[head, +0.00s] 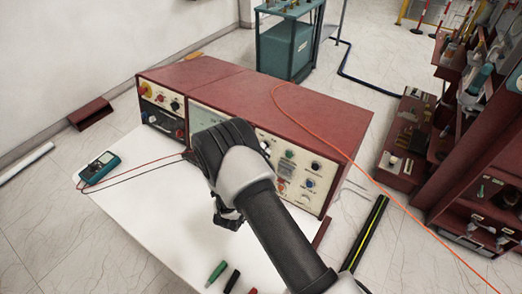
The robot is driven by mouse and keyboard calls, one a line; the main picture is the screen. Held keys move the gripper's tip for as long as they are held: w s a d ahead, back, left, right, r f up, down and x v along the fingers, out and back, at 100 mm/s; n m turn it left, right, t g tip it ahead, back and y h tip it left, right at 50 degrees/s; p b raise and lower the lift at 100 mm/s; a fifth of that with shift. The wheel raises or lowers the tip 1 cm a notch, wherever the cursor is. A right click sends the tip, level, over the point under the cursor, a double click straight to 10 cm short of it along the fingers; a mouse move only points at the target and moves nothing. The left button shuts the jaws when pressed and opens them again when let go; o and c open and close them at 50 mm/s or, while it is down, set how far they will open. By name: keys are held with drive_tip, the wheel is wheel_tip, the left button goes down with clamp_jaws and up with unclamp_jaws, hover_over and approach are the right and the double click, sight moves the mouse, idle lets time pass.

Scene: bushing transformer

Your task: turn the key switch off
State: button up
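The dark red test console (250,90) stands on the white table, with control panels on its front. The right panel (290,170) carries several knobs and buttons, including green, orange and blue ones. I cannot pick out the key switch for certain; part of the front is hidden behind my arm. My gripper (228,213) is in front of the console, over the table, at the end of my black and white arm. Its fingers are small and dark, and I cannot tell whether they are open or touching anything.
A teal multimeter (99,167) with red and black leads lies on the left of the white table (150,220). Green, black and red pieces lie at the front edge. An orange cable (345,153) crosses the console's right part. Red shelving (485,130) stands at right.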

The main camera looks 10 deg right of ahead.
drive_tip(key=v, duration=0.9)
drive_tip(key=shift+s, duration=0.3)
drive_tip(key=shift+w+a+r, duration=0.1)
